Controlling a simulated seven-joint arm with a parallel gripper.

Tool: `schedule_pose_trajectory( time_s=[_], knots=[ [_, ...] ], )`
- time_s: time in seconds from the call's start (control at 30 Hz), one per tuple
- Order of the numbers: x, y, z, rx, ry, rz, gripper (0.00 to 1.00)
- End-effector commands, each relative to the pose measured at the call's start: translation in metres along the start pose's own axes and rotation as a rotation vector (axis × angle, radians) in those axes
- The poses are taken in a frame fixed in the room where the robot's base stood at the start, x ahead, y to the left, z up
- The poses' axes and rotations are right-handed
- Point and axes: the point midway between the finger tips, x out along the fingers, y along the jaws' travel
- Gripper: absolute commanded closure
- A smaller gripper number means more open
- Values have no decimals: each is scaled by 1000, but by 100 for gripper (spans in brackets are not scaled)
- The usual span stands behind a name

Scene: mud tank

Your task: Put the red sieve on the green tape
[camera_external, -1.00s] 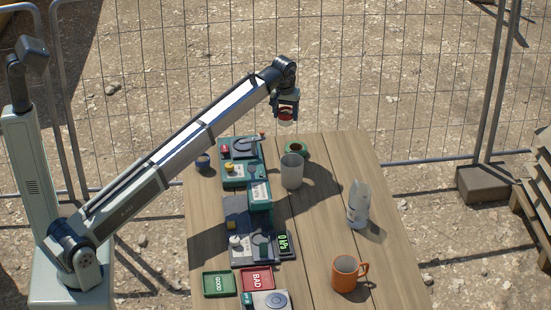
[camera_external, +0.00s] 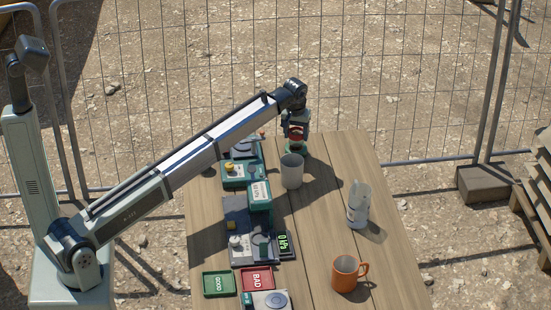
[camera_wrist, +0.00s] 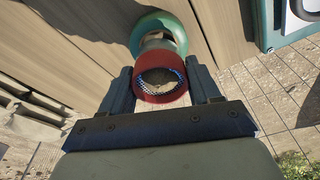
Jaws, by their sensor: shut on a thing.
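The red sieve (camera_wrist: 161,98) is a short ring with mesh inside, held between the two fingers of my gripper (camera_wrist: 163,85) in the wrist view. In the external view my gripper (camera_external: 296,136) is low over the far end of the table, with a little of the red sieve (camera_external: 296,130) showing. The green tape (camera_wrist: 171,27) is a roll lying on the table just beyond the sieve in the wrist view. I cannot tell whether sieve and tape touch.
A grey cup (camera_external: 292,172) stands close in front of the tape. Green and grey devices (camera_external: 238,174) line the table's left side. A clear bottle (camera_external: 359,205) and an orange mug (camera_external: 345,274) stand on the right.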

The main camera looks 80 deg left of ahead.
Motion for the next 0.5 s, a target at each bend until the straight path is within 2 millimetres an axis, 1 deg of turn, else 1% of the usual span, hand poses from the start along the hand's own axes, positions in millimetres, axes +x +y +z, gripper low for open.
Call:
schedule_pose_trajectory(
  time_s=[0.03,0.13,0.5],
  knots=[
    [7,0,2,0,0,0,70],
    [16,0,3,0,0,0,70],
    [19,0,3,0,0,0,70]
  ],
)
